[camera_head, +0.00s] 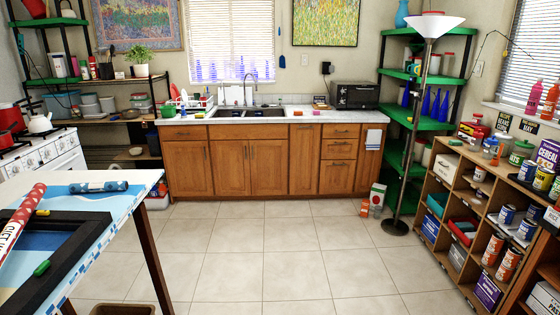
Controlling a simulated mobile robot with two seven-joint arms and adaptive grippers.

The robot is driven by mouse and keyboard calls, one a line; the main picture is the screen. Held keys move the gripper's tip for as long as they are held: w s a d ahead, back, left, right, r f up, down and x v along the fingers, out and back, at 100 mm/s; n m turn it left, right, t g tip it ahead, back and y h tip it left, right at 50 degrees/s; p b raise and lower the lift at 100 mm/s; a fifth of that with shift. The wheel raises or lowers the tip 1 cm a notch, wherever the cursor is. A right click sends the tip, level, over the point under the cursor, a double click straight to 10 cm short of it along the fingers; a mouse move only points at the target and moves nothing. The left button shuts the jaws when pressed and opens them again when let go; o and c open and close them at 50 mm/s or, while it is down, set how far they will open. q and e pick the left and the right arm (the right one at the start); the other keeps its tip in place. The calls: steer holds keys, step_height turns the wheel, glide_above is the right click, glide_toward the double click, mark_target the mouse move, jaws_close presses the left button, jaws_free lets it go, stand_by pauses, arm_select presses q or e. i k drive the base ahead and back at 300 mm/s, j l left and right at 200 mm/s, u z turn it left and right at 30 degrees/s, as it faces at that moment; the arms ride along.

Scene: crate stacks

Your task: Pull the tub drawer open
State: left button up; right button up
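Neither of my grippers is in view. A wooden cubby shelf (466,192) stands at the right. A teal tub (437,203) sits in one of its left compartments, and a red tub (464,230) sits in a compartment nearer to me. Wooden kitchen cabinets (229,166) stand along the back wall. Their drawer fronts, such as the top right drawer (340,131), look shut. I cannot tell which of these is the tub drawer.
A table (120,196) with a dark frame stands at the left front. A floor lamp (396,226) and green corner shelves (407,172) stand near the cubby shelf. Cartons (376,197) are on the floor beside the lamp. The tiled floor (270,240) in the middle is clear.

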mark_target(338, 149)
steer(key=i, duration=3.25)
steer(key=i+j+z, duration=0.1)
steer(key=i+z, duration=0.15)
steer(key=i, duration=0.3)
steer(key=i+j+z, duration=0.25)
steer(key=i, duration=0.25)
steer(key=i+l, duration=0.05)
steer(key=l, duration=0.05)
